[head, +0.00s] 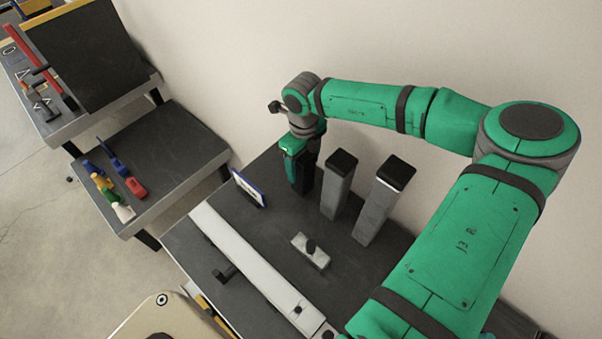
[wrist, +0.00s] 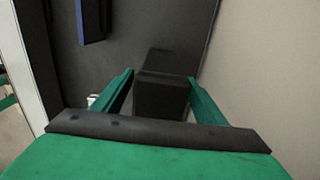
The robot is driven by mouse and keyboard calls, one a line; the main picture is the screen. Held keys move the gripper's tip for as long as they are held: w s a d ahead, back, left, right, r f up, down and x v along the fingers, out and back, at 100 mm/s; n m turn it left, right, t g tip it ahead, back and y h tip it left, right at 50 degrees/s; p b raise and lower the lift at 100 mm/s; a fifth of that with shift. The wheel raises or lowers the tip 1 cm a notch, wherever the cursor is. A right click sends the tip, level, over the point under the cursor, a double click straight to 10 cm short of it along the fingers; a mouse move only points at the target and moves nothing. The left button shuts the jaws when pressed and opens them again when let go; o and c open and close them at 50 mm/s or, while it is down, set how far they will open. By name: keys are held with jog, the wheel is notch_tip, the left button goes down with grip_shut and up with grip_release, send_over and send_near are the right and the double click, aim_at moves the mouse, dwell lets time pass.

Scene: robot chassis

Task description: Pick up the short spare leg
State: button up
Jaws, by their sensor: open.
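My gripper (head: 300,178) points down at the far end of the dark table, left of two capped posts. In the wrist view its two green fingers (wrist: 162,100) are spread apart, with a black, square-ended block (wrist: 160,95) between them. Gaps at its sides are hard to judge. This block may be the short spare leg; its lower part is hidden. In the head view a shorter grey leg with a black cap (head: 337,185) stands upright just right of my gripper. A taller grey leg with a black cap (head: 380,205) stands further right.
A blue-framed card (head: 249,188) stands left of my gripper; it also shows in the wrist view (wrist: 93,20). A long white rail (head: 245,258) and a small pale block with a black knob (head: 311,250) lie nearer. The wall is close behind.

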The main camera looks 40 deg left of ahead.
jog(key=shift+s+f, duration=0.1)
jog(key=shift+f, duration=0.4)
jog(key=shift+a, duration=0.1)
jog(key=shift+c, duration=0.6)
jog(key=shift+a, duration=0.1)
grip_shut()
